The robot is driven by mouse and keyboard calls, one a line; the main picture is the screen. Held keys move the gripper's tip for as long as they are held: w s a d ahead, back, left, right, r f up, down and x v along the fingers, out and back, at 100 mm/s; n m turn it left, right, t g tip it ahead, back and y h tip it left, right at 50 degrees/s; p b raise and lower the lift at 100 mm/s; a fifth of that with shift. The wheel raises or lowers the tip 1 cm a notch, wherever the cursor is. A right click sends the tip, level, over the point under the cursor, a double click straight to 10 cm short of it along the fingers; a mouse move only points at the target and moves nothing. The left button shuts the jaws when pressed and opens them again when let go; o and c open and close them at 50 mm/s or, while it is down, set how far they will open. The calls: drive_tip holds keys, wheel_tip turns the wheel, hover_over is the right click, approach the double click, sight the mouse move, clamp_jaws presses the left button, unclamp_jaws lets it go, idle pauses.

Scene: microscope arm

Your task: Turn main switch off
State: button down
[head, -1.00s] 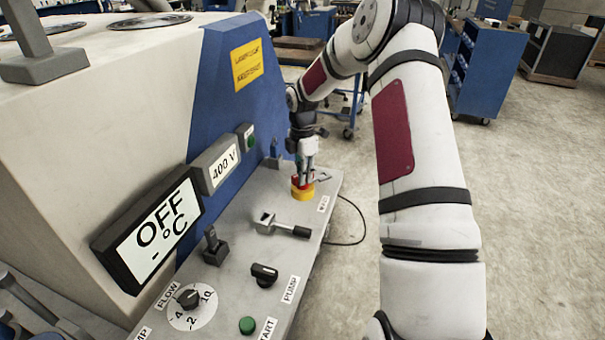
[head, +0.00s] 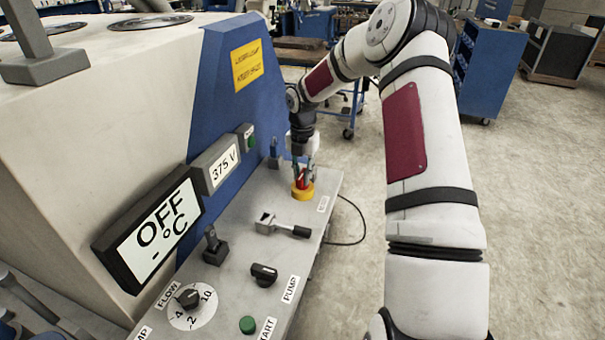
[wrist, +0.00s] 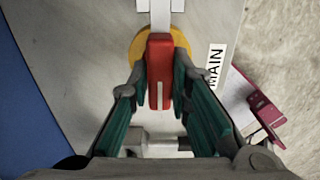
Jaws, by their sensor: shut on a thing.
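The main switch is a red handle (wrist: 159,66) on a round yellow base (wrist: 138,47), beside a label reading MAIN (wrist: 215,66). In the head view the red handle (head: 303,178) and yellow base (head: 302,193) sit at the far end of the grey panel. My gripper (wrist: 159,82) has its two fingers on either side of the red handle and is shut on it. It also shows in the head view (head: 303,172), pointing down over the switch. The fingers hide part of the handle.
The voltage display (head: 223,165) reads 375 V, and the larger display (head: 160,228) reads OFF. A black-handled lever (head: 285,227), a pump knob (head: 264,274) and a flow dial (head: 190,299) stand on the panel nearer me. Open floor lies to the right.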

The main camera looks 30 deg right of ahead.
sight(302, 174)
idle(0.5)
drive_tip(key=c, duration=1.5)
unclamp_jaws()
wheel_tip(302, 174, up, 12)
